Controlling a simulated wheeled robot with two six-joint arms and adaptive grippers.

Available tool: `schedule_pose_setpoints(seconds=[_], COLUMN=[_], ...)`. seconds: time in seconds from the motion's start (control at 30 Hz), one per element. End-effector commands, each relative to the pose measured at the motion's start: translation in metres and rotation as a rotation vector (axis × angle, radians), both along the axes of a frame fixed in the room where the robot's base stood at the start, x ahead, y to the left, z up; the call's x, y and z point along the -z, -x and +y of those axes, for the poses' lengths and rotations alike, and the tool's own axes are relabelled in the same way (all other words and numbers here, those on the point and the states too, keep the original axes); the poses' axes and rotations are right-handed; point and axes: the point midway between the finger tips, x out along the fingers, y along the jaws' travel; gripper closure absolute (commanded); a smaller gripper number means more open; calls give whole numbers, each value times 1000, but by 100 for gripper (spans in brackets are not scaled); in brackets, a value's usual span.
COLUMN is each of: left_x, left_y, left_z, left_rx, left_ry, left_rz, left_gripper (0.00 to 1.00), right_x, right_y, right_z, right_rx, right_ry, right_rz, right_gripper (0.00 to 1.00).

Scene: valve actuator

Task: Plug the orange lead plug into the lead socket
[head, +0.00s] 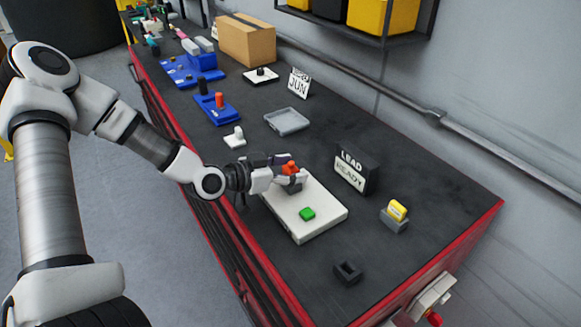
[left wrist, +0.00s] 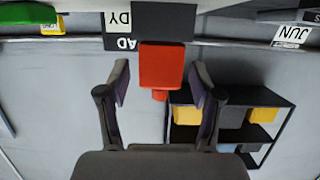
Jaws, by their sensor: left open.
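The orange lead plug (head: 290,168) is above a dark block on the white board (head: 318,226). In the left wrist view, which is upside down, the plug (left wrist: 162,67) lines up with the dark block (left wrist: 163,22); I cannot tell how deep it sits in it. My left gripper (head: 287,172) is open, with one finger on each side of the plug and visible gaps to it in the wrist view. A hollow dark block (head: 348,271) is at the table's front. I cannot tell for certain which block is the lead socket. My right gripper is out of view.
The LEAD READY sign (head: 356,170) stands just behind the board. A green button (head: 307,214) is on the board, and a yellow piece (head: 397,210) sits in a grey holder to the right. A grey tray (head: 287,121) lies farther back. The front right tabletop is mostly clear.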

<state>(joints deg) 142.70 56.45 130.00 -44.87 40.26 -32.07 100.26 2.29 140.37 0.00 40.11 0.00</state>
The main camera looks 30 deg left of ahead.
Motion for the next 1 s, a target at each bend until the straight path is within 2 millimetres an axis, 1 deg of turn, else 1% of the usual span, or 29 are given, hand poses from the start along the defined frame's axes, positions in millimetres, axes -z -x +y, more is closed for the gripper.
schedule_pose_setpoints(seconds=[0.07, 0.17, 0.27, 0.4, 0.5, 0.57, 0.7, 1.0], left_x=[-2, -13, -33, -66, -86, -93, -100, -100], left_y=[0, -1, -1, -1, -1, 0, 0, 0], left_z=[0, 0, 0, 0, 0, 0, 0, 0], left_rx=[-1, -2, -1, -2, -1, -1, 1, 0], left_ry=[0, 1, 3, 2, 2, 0, 1, 0], left_rz=[-1, -4, -6, -8, -7, -4, -1, 0], left_gripper=[35, 35, 35, 35, 35, 35, 35, 35], right_x=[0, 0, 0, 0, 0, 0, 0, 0], right_y=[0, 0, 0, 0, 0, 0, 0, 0], right_z=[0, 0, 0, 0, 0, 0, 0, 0], right_rx=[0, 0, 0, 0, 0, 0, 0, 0], right_ry=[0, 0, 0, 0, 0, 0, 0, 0], right_rz=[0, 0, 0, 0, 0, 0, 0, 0], right_gripper=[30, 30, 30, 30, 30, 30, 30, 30])
